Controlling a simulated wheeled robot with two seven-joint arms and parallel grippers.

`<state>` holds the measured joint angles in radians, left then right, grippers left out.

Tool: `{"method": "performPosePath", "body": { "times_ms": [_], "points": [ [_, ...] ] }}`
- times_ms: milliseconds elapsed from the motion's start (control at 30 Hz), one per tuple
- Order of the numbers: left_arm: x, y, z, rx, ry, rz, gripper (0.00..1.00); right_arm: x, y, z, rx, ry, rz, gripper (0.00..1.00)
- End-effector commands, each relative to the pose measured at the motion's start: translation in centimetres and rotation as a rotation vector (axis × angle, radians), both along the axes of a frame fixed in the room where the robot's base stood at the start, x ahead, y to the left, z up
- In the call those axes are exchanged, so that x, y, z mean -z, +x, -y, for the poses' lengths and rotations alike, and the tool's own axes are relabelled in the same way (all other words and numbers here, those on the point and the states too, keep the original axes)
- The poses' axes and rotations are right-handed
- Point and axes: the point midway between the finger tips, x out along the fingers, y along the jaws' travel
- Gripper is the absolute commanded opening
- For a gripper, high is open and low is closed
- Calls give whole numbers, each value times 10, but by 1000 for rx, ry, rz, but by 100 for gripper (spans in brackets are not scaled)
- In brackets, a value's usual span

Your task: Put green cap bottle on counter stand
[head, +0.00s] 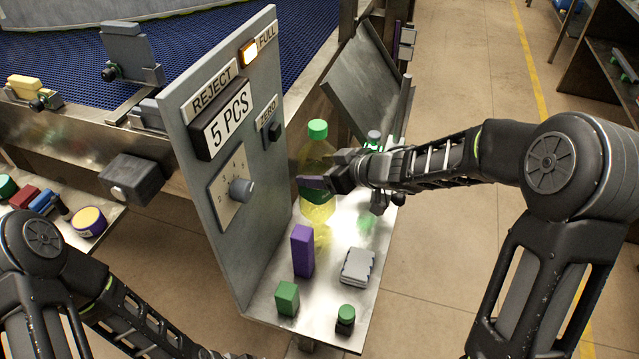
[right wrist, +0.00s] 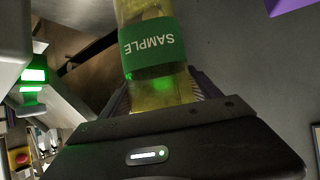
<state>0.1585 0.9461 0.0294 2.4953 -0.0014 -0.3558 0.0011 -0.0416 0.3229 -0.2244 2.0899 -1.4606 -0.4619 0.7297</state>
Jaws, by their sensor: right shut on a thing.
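The green cap bottle (head: 318,205) is clear with yellow liquid and a green cap, and looks upright behind the grey panel's right edge. In the right wrist view its green label (right wrist: 152,48) reads SAMPLE. My right gripper (head: 322,183) is shut around the bottle's middle and hides part of it. The bottle is over the metal counter stand (head: 325,300); I cannot tell whether its base touches the surface. My left arm comes in at the lower left, and its gripper is out of the frame.
A purple block (head: 302,251), a green cube (head: 287,298), a grey-white pack (head: 357,267) and a small green-topped jar (head: 345,318) stand on the counter. The upright grey panel (head: 225,160) borders it on the left. A tilted metal plate (head: 362,85) stands behind.

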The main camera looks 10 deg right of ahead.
Motion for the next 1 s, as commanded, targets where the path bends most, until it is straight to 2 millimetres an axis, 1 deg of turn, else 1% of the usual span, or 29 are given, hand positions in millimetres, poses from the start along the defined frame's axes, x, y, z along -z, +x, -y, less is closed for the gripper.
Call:
{"method": "performPosePath", "body": {
  "times_ms": [33, 100, 200, 267, 533, 633, 667, 900, 1000],
  "points": [
    [9, 0, 0, 0, 0, 0, 97, 14, -1, 0, 0, 0, -4, 34],
    [14, 0, 0, 0, 0, 1, 97, 26, -1, 0, -1, 1, -4, 34],
    [18, 0, 0, 0, 0, 1, 97, 38, 0, 0, 1, 0, -3, 34],
    [19, 0, 0, 0, 0, 1, 97, 41, 0, 0, 1, 0, -2, 34],
    [17, 0, 0, 0, 0, 1, 97, 39, 0, 0, 0, 0, 0, 34],
    [19, 0, 0, 0, 0, 1, 97, 43, 0, 0, 1, 0, -1, 34],
    [19, 0, 0, 0, 0, 1, 97, 42, 0, 0, 1, 0, -1, 74],
    [18, 0, 0, 0, 0, 1, 97, 42, 0, 0, 1, 1, 0, 93],
    [18, 0, 0, 0, 0, 1, 97, 42, 0, 0, 0, 0, 0, 94]
  ]
}}
